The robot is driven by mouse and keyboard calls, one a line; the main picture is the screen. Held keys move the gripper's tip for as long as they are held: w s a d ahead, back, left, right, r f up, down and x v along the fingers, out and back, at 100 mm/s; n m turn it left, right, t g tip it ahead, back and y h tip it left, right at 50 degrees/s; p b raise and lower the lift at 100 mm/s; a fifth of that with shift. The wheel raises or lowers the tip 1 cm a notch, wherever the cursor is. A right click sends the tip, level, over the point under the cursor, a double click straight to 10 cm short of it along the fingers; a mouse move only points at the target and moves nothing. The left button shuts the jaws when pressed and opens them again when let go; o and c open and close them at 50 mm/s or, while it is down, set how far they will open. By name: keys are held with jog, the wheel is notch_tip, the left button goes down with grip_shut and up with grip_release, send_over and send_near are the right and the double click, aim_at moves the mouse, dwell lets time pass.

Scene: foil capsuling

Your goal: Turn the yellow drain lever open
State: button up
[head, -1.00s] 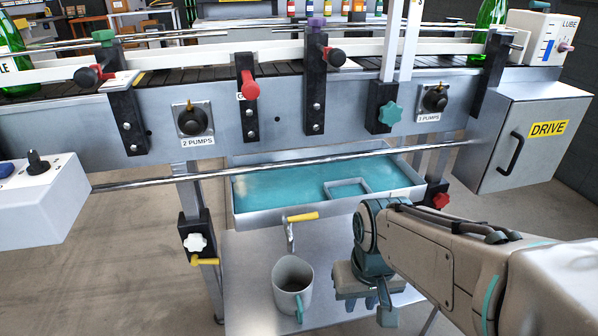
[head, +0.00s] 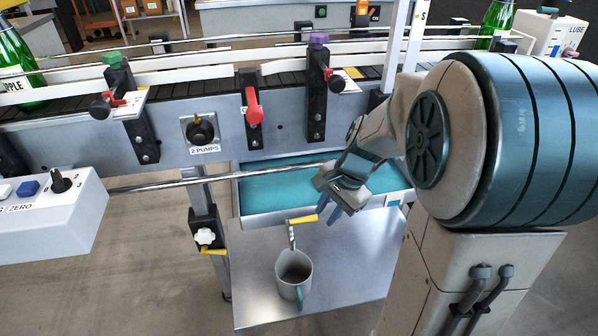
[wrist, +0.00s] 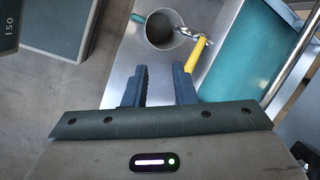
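The yellow drain lever (head: 303,219) sits on top of a small metal tap (head: 291,238) at the front of the teal-lined tray (head: 262,217). Its handle points right in the head view. In the wrist view the yellow lever (wrist: 196,57) lies just right of my right fingertip. My gripper (head: 329,197) is open and empty, up and to the right of the lever's free end. In the wrist view my gripper's two fingers (wrist: 160,69) are apart with bare metal shelf between them. I cannot tell whether a finger touches the lever.
A grey mug (head: 294,273) with a teal handle stands under the tap on the metal shelf (head: 345,265). A metal rail (head: 240,175) runs above the tray. Another yellow handle (head: 215,252) is on the leg at left. The shelf right of the mug is clear.

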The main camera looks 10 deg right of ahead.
jog(key=w+d+r+m+y+p, duration=0.1)
jog(key=w+d+r+m+p, duration=0.2)
jog(key=w+m, duration=0.2)
jog(key=t+b, duration=0.1)
jog(key=b, duration=0.2)
send_near(308, 218)
jog(key=shift+m, duration=0.3)
jog(key=x, duration=0.8)
jog(key=shift+w, duration=0.1)
grip_shut()
